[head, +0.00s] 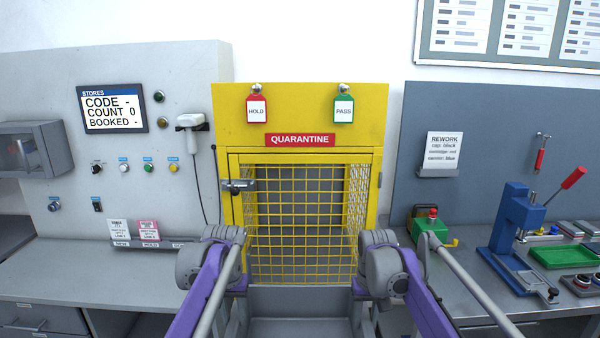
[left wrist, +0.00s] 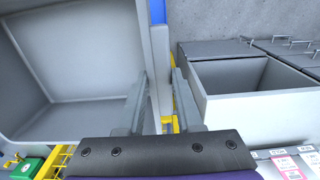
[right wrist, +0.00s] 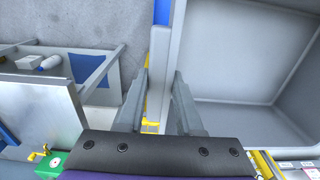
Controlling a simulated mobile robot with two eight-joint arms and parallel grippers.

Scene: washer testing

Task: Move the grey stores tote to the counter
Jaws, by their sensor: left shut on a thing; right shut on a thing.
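The grey tote (head: 300,301) shows at the bottom middle of the head view, between my two forearms and in front of the yellow quarantine cage. My left gripper (left wrist: 162,108) is shut on one side wall of the tote (left wrist: 75,60), with a finger on each face. My right gripper (right wrist: 160,108) is shut on the opposite wall of the tote (right wrist: 245,55) in the same way. The visible part of the tote's inside is empty. Both fingertips are out of the head view. A grey counter (head: 60,270) stands at the left under the stores panel.
The yellow cage (head: 232,130) has its mesh door closed. The rework bench (head: 480,300) at the right holds a blue press (head: 515,225) and a green tray (head: 562,256). An open grey bin or drawer (left wrist: 250,100) lies beside my left gripper.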

